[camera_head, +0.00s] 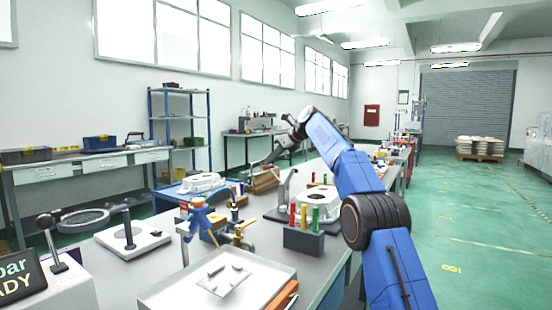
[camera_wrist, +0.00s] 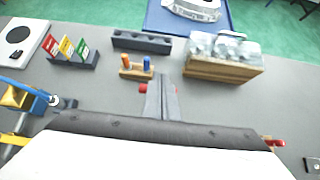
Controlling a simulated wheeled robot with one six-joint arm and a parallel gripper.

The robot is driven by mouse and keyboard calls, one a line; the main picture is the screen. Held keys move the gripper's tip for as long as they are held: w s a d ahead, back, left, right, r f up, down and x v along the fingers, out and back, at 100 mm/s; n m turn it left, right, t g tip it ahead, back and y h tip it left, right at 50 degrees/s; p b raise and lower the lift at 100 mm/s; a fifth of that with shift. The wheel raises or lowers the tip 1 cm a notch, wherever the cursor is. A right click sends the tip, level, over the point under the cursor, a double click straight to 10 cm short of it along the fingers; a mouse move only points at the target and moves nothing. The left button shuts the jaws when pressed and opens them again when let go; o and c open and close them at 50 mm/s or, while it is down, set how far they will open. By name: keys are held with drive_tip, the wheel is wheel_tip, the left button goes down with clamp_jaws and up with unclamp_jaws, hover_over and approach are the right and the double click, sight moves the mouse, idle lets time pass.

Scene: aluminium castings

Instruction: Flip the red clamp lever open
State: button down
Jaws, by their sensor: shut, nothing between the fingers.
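In the wrist view my gripper (camera_wrist: 162,82) is shut, its two fingers together and pointing away over the grey bench top. A small red part (camera_wrist: 143,88) shows just left of the fingers and another just right of them; the fingers hide what lies between. A second red handle-like part (camera_wrist: 273,142) sticks out at the right, beside my gripper's body, which hides the rest of it. I cannot tell which of these is the clamp lever. In the head view my gripper (camera_head: 256,165) is over the bench, beyond the fixture holding a white casting (camera_head: 318,196).
The wrist view shows a wooden peg block (camera_wrist: 134,73), a dark grey block (camera_wrist: 142,42), a card holder (camera_wrist: 75,60) and a metal casting on a wooden block (camera_wrist: 222,70). A blue tray (camera_wrist: 160,20) lies beyond. A white tray (camera_head: 175,290) is at the bench's near end.

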drive_tip(key=shift+x, duration=2.05)
drive_tip(key=v, duration=1.7)
drive_tip(key=shift+s+d+r, duration=0.1)
drive_tip(key=shift+s+d, duration=0.05)
